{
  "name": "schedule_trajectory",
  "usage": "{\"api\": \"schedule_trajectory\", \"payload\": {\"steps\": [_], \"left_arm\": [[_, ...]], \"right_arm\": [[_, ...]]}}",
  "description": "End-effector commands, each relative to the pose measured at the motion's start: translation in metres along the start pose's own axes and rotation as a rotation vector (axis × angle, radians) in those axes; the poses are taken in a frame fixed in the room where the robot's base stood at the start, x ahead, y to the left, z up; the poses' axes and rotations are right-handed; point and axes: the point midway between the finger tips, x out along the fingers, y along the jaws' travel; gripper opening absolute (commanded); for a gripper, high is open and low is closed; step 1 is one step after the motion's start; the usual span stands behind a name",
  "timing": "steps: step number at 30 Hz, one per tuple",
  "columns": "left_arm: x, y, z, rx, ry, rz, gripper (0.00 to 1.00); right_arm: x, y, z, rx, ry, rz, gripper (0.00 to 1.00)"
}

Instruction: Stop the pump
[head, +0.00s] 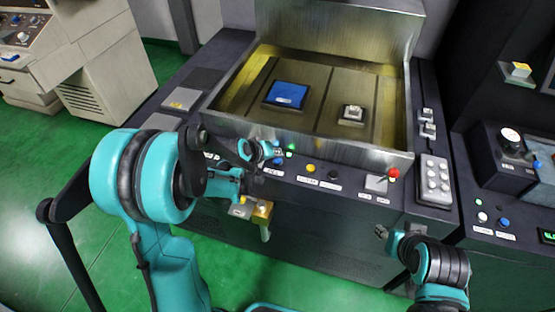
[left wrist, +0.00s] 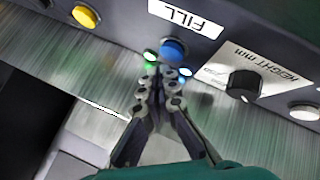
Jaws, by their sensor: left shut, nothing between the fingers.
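The control panel (head: 345,182) runs along the front of the metal tank. A blue button (left wrist: 173,48) sits below a label reading FILL in the left wrist view, with a green lit lamp (left wrist: 150,56) and a pale lit lamp (left wrist: 185,72) beside it. My left gripper (left wrist: 160,80) is shut and empty, its tips close to the blue button; I cannot tell whether they touch. In the head view it (head: 270,154) is at the panel's left part. A yellow button (head: 311,168) is to its right. My right gripper (head: 382,232) hangs before the panel, its jaw state unclear. The pump's label is not readable.
A black HEIGHT mm knob (left wrist: 243,85) and a white button (left wrist: 305,112) are near the left gripper. The tank (head: 330,150) holds a blue block (head: 287,94). Green floor is open at left.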

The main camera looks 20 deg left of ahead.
Motion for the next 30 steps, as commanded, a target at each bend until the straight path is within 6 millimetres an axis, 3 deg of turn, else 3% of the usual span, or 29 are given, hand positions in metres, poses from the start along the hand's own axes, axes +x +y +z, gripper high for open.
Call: {"api": "schedule_trajectory", "payload": {"steps": [30], "left_arm": [[0.0057,-0.0042,0.0043,0.0,0.0,0.0,0.0]], "right_arm": [[0.0077,0.0,0.0055,0.0,0.0,0.0,0.4]]}}
